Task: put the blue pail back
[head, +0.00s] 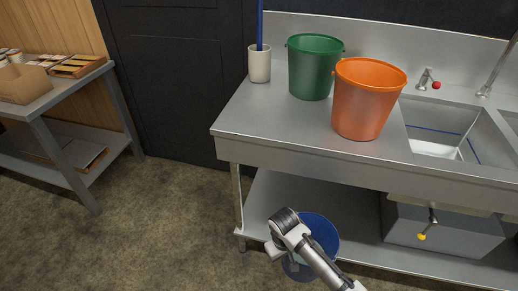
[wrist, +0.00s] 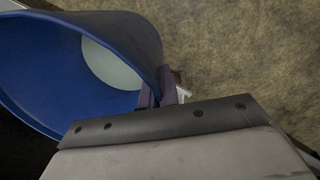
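The blue pail (head: 323,229) is low in the head view, in front of the sink bench's lower shelf and partly hidden by my arm. In the wrist view the pail (wrist: 130,35) fills the upper left, its open mouth and pale inner bottom showing; it looks empty. My gripper (wrist: 163,92) is at the pail's rim, and its fingers appear closed on the pail wall. In the head view my gripper (head: 276,252) is at the pail's left side, its fingertips hard to make out.
A green pail (head: 312,70) and an orange pail (head: 364,104) stand on the steel bench (head: 270,125), beside a white cup (head: 259,65) and the sink (head: 440,130). Open floor (head: 150,225) lies to the left.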

